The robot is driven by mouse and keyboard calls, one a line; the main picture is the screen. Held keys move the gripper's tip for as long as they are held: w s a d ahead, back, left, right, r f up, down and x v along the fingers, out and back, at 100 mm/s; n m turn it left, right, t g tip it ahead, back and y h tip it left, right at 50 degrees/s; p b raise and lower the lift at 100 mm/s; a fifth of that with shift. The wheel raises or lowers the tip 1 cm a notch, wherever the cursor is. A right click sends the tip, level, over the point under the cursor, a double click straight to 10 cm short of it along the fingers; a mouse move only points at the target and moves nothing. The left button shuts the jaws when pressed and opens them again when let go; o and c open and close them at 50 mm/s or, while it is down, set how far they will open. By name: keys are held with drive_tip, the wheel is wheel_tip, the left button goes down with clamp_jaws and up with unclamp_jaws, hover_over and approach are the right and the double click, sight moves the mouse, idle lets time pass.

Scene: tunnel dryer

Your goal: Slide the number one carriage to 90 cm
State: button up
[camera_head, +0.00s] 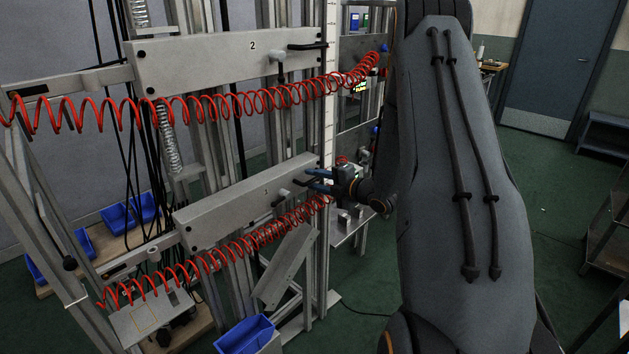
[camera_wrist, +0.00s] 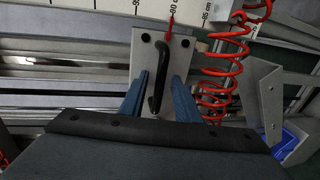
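The number one carriage (camera_head: 235,205) is the lower grey beam in the head view, marked with a small 1. The carriage's end plate (camera_wrist: 145,45) shows in the wrist view, with a black bar handle (camera_wrist: 158,75) on it. My gripper (camera_head: 313,180) is at the carriage's right end. In the wrist view the two blue fingers of my gripper (camera_wrist: 160,85) stand apart on either side of the handle, with gaps visible. A red pointer (camera_wrist: 170,28) sits above the plate at the white scale (camera_wrist: 110,6).
The number two carriage (camera_head: 205,65) is above, with its own black handle (camera_head: 307,46). Red coiled hoses (camera_head: 190,270) hang along both carriages. One coil (camera_wrist: 220,75) is close right of my gripper. A blue bin (camera_head: 244,335) is on the floor below.

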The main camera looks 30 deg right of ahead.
drive_tip(key=b+v, duration=0.1)
drive_tip(key=v, duration=0.6)
drive_tip(key=shift+s+b, duration=0.25)
drive_tip(key=shift+b, duration=0.05)
drive_tip(key=s+a+m+g+h, duration=0.5)
drive_tip(key=s+a+m+g, duration=0.9)
drive_tip(key=s+a+m, duration=0.8)
drive_tip(key=s, duration=0.4)
drive_tip(key=shift+a+r, duration=0.35)
drive_tip(key=shift+a, duration=0.05)
